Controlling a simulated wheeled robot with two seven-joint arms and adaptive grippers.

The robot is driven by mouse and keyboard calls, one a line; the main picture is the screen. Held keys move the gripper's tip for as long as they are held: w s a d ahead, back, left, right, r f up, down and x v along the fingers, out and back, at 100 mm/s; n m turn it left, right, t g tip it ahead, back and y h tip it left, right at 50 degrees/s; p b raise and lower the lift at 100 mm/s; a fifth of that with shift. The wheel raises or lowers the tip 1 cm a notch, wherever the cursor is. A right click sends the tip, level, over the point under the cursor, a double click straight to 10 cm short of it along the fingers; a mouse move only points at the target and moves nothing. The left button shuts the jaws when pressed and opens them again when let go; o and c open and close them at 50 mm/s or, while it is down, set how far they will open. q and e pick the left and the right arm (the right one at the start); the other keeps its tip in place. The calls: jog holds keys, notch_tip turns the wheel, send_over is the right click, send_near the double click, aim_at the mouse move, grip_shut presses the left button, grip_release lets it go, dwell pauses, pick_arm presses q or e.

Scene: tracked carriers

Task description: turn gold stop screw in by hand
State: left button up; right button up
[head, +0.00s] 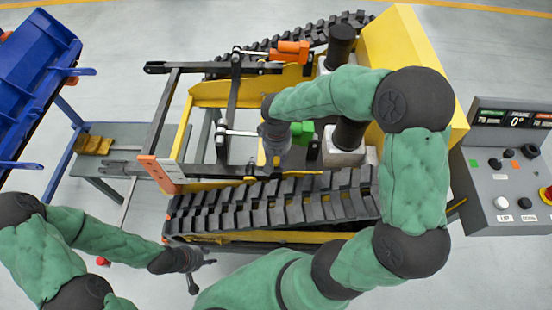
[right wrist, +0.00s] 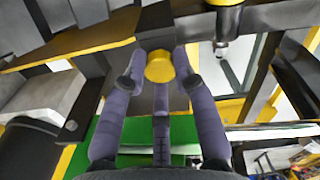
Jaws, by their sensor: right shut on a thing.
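The gold stop screw (right wrist: 160,67) shows its round head in the middle of the right wrist view, between the fingertips of my right gripper (right wrist: 158,82). The purple-grey fingers are closed on it from both sides. The screw's shank is hidden, so I cannot tell how deep it sits. In the head view my right gripper (head: 271,153) reaches down into the black frame of the tracked carrier (head: 232,88), and the screw is not clearly visible there. My left gripper (head: 204,276) is open and empty, in front of the near track.
The near rubber track (head: 275,205) and black frame bars surround my right gripper closely. A green block (head: 302,132) lies just beside it.

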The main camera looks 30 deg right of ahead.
jog(key=m+b, duration=0.2)
jog(key=m, duration=0.2)
jog(key=shift+f, duration=0.1)
jog(key=m+b, duration=0.1)
jog(key=m, duration=0.2)
jog(key=shift+m, duration=1.2)
jog(key=o, duration=0.9)
jog(key=shift+o, duration=0.2)
